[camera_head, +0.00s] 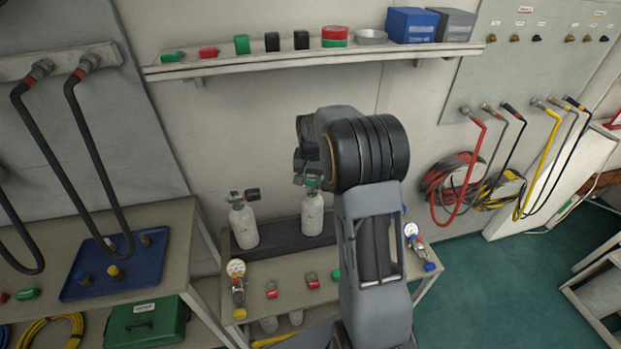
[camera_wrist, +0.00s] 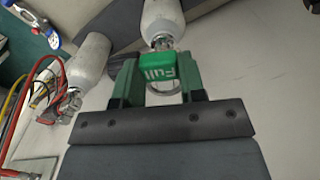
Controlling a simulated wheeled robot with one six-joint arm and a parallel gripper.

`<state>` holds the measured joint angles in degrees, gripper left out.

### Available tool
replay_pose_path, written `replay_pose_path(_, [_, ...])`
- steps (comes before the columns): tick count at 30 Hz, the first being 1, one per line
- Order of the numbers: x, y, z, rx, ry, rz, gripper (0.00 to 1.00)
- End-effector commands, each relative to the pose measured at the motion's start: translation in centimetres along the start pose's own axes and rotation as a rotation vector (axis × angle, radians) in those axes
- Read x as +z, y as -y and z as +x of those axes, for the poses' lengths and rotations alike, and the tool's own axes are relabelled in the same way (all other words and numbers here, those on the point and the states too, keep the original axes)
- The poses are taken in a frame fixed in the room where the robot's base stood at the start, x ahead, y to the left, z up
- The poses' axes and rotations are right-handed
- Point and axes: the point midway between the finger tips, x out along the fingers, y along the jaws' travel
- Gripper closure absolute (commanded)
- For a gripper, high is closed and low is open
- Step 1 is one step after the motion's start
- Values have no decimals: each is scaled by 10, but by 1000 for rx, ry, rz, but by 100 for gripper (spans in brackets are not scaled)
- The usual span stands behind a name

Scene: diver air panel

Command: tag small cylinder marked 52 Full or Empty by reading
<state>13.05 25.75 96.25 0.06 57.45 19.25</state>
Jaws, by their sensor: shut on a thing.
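My gripper (camera_wrist: 157,66) is shut on a green tag (camera_wrist: 157,68) that reads "Full", with a pale ring below it. The tag is right by the metal neck of a small white cylinder (camera_wrist: 162,18); I cannot tell whether it touches or goes around the neck. In the head view two white cylinders, one at left (camera_head: 243,224) and one at right (camera_head: 313,212), stand upright in a dark rack. My arm hides most of the gripper there. No number 52 is legible.
Red tags (camera_head: 312,281) lie on the bench front. A shelf (camera_head: 300,58) above carries tags and boxes. Hoses (camera_head: 460,180) hang at right; a blue tray (camera_head: 115,265) is at left.

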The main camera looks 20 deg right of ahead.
Motion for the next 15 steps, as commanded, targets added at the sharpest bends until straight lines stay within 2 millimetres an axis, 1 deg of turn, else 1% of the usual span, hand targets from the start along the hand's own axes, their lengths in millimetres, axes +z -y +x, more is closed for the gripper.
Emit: replay_pose_path(15, [0,0,12,0,1,0,89])
